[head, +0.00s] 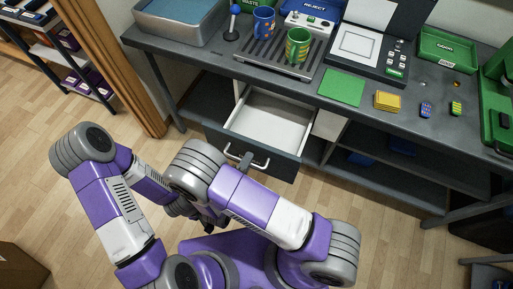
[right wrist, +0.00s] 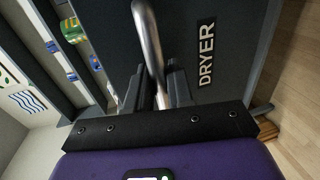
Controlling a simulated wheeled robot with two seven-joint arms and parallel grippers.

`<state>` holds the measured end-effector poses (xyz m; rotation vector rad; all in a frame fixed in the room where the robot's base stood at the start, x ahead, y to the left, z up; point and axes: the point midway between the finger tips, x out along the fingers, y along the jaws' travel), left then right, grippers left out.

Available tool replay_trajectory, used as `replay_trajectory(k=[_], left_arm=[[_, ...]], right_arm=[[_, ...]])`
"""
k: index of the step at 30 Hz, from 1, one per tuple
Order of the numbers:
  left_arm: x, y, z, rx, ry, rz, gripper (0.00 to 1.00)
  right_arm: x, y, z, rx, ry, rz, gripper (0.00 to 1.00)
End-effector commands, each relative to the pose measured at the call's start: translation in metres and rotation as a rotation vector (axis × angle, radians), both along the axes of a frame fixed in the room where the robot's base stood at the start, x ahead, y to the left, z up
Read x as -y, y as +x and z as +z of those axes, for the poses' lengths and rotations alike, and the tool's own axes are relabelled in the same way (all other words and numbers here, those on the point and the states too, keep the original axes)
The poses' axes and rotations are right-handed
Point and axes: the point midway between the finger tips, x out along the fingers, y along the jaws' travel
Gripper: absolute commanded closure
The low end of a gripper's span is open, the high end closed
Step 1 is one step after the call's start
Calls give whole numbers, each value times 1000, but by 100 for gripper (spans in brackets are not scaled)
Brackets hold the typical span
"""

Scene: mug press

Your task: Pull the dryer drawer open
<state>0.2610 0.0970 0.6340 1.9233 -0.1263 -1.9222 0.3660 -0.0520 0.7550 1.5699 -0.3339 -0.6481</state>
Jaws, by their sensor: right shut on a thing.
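The dryer drawer (head: 270,122) stands pulled out from under the workbench in the head view, and its white inside shows empty. Its dark front carries a "DRYER" label (right wrist: 206,52) in the right wrist view. The silver bar handle (right wrist: 147,36) runs between the fingers of my right gripper (right wrist: 160,92), which is shut on it. In the head view my right gripper (head: 243,165) is at the handle, partly hidden by my arm. My left arm is at the left, folded low in front of the bench; its fingertips cannot be made out.
The grey workbench (head: 388,117) holds a drip grate (head: 265,56) with a blue mug (head: 263,22) and a green-yellow mug (head: 298,46), a green sheet (head: 342,88) and yellow pads (head: 387,101). An open shelf lies right of the drawer. Clear floor shows at the left.

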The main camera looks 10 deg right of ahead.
Motion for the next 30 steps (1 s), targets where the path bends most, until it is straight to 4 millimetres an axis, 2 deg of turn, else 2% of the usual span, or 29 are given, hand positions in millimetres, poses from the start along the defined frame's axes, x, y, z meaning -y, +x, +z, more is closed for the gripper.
replay_trajectory(k=[4,15,16,19,27,30], left_arm=[[0,0,3,0,0,0,57],[0,0,3,0,0,0,57],[0,0,3,0,0,0,57],[0,0,3,0,0,0,57],[0,0,3,0,0,0,57],[0,0,6,0,0,0,57]], right_arm=[[-7,-5,0,1,1,3,100],[-8,-5,0,1,1,3,100],[-8,-5,0,1,2,3,77],[-8,-5,0,1,2,2,62],[-8,-5,1,1,2,1,61],[-8,-5,7,2,1,1,61]])
